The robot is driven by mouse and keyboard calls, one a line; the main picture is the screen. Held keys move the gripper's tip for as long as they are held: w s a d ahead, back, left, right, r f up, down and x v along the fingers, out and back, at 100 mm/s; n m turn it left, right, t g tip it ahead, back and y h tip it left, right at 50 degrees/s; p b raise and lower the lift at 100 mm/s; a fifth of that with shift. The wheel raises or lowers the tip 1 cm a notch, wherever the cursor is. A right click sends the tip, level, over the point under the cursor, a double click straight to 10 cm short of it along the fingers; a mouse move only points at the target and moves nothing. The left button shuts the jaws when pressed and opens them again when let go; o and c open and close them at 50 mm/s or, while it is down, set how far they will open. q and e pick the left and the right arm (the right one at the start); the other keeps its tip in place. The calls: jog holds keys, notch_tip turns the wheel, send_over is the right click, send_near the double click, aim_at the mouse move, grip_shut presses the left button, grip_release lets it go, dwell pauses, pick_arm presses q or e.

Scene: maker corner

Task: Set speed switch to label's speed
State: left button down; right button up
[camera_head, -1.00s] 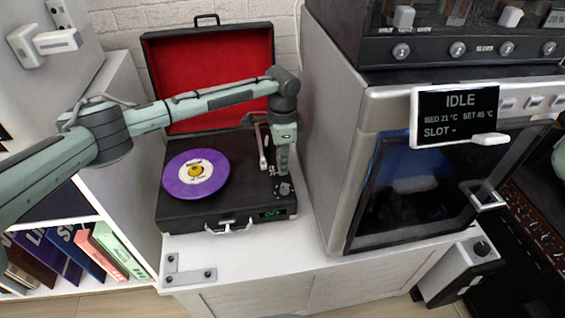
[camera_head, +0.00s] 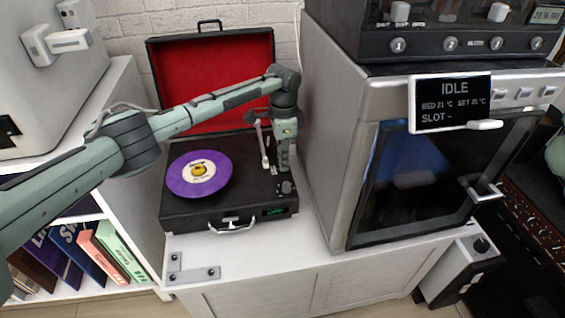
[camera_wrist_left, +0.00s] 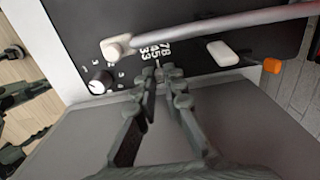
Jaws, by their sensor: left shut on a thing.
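The record player (camera_head: 225,214) stands open on a white cabinet, with a purple record (camera_head: 182,187) on its platter. The record's pale label (camera_head: 207,163) bears text too small to read. My left gripper (camera_head: 286,188) points down at the deck's front right.
The tonearm (camera_wrist_left: 220,29) passes close above the fingertips. A numbered knob (camera_wrist_left: 100,81), a white lever (camera_wrist_left: 222,53) and an orange piece (camera_wrist_left: 272,65) are nearby. A grey machine with an IDLE screen (camera_head: 451,103) stands close on the right.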

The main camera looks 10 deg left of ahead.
pick_arm(q)
jog(key=c, duration=1.6)
grip_release()
notch_tip(320, 180, up, 12)
